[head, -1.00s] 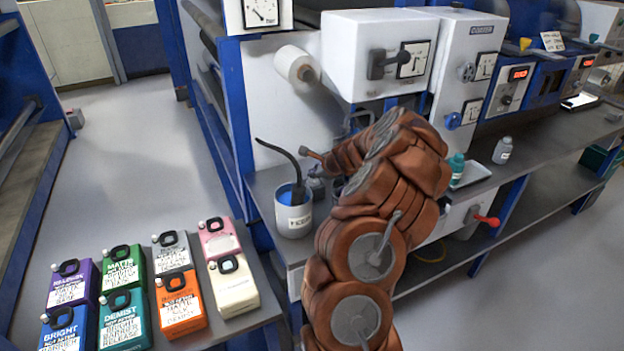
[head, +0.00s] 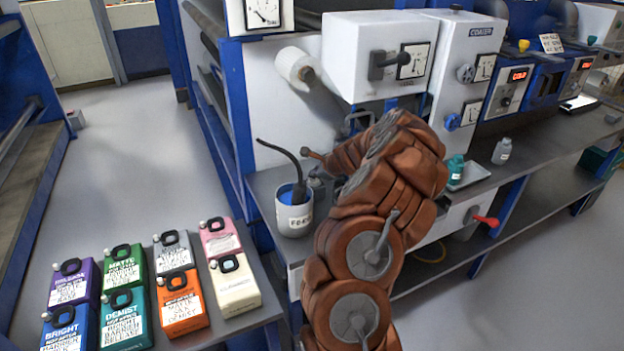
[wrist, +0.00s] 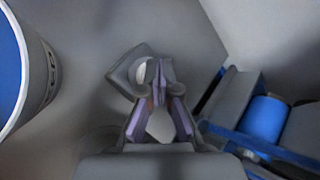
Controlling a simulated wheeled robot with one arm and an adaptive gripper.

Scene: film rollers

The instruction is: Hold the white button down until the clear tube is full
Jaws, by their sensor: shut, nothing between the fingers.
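My gripper (wrist: 158,72) is shut and empty in the wrist view, its purple fingers together. A white round button (wrist: 142,72) on a grey block (wrist: 122,70) shows just left of the fingertips, partly covered by them. I cannot tell whether the fingertips touch or press it. In the head view my brown-covered arm hides the gripper and the button; a small grey block (head: 318,184) shows beside the arm. I cannot make out the clear tube in either view.
A white pot (head: 294,218) of blue liquid with a black hose stands left of the arm; it shows at the wrist view's left edge (wrist: 42,75). A blue cylinder (wrist: 262,117) is at right. Coloured jugs (head: 181,300) stand on a front-left table.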

